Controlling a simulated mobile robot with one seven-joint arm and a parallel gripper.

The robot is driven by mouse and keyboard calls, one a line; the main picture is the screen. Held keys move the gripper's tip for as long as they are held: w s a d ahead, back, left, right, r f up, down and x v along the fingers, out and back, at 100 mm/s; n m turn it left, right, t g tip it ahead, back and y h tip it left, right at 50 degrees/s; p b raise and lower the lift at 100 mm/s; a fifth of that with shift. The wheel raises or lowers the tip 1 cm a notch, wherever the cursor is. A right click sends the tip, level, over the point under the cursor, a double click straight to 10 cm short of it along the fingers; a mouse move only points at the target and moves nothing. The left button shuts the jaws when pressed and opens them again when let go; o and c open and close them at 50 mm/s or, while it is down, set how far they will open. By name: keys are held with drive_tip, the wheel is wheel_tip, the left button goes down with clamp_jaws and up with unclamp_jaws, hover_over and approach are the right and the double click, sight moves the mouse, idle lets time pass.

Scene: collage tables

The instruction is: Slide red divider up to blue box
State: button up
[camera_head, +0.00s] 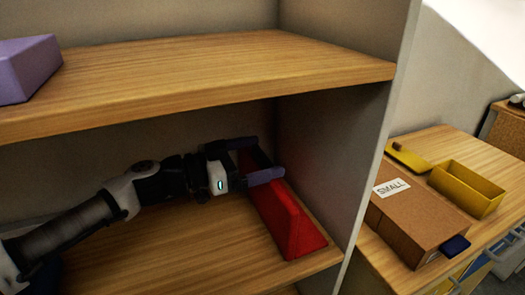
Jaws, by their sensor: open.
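The red divider (287,219) stands upright on the lower wooden shelf, near the right side wall, and runs from the front edge toward the back. My gripper (256,159) reaches in from the left with its two purple-grey fingers spread open and pointing right. The fingers are at the rear part of the divider, and the nearer one crosses in front of it. I cannot tell whether they touch it. The divider's rear part is partly hidden by the gripper.
A purple block (26,68) sits on the upper shelf (200,75), low above my arm. The right side wall (375,150) is close to the divider. Beyond it, a table holds a brown box marked SMALL (415,215) and a yellow open box (467,188).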

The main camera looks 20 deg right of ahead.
drive_tip(key=shift+d, duration=0.7)
